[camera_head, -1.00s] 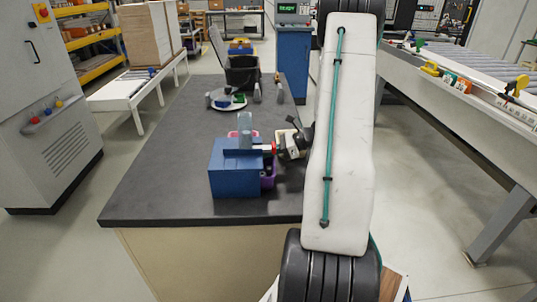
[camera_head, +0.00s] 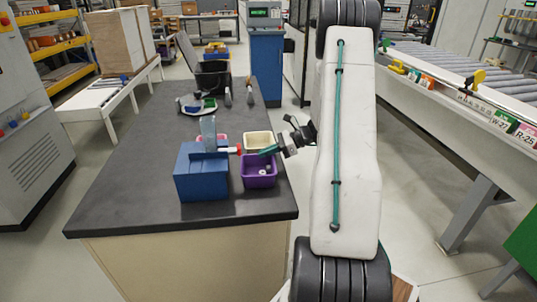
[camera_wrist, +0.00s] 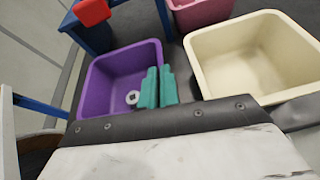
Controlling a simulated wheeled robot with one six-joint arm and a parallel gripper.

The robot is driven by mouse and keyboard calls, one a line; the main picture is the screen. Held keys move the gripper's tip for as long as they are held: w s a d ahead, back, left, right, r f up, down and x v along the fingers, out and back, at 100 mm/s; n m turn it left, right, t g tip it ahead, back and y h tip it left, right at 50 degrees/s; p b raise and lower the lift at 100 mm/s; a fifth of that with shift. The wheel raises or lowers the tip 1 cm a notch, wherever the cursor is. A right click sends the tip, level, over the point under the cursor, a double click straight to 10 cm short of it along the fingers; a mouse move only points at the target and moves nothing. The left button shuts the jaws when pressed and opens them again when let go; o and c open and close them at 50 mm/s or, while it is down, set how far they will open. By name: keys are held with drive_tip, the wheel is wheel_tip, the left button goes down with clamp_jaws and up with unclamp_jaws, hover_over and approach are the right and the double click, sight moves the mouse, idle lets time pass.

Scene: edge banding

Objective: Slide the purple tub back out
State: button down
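The purple tub (camera_head: 259,181) stands on the dark tabletop just right of the blue box-shaped station (camera_head: 202,178), its open top clear of it. A small white piece with a dark centre (camera_wrist: 132,97) lies inside. In the wrist view, the purple tub (camera_wrist: 100,85) is left of centre. My gripper's teal fingers (camera_wrist: 158,87) stand close together at its right wall, one on each side of the rim, and look shut on it. In the head view, my gripper (camera_head: 268,150) reaches in from the right at the tub's back rim. The fingertips' undersides are hidden.
A cream tub (camera_head: 257,137) stands right behind the purple one, with a pink tub (camera_wrist: 200,14) farther left. A red-tipped part (camera_head: 235,150) sticks out from the station above the purple tub's left side. A black bin (camera_head: 212,78) stands at the far end. The table's front is bare.

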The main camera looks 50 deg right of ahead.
drive_tip(key=shift+s+d, duration=0.25)
drive_tip(key=c, duration=1.6)
unclamp_jaws()
drive_tip(key=shift+a, duration=0.1)
drive_tip(key=shift+o, duration=0.2)
drive_tip(key=v, duration=0.7)
drive_tip(key=shift+s+d+r, duration=0.15)
drive_tip(key=shift+d+r, duration=0.1)
drive_tip(key=shift+d, duration=0.05)
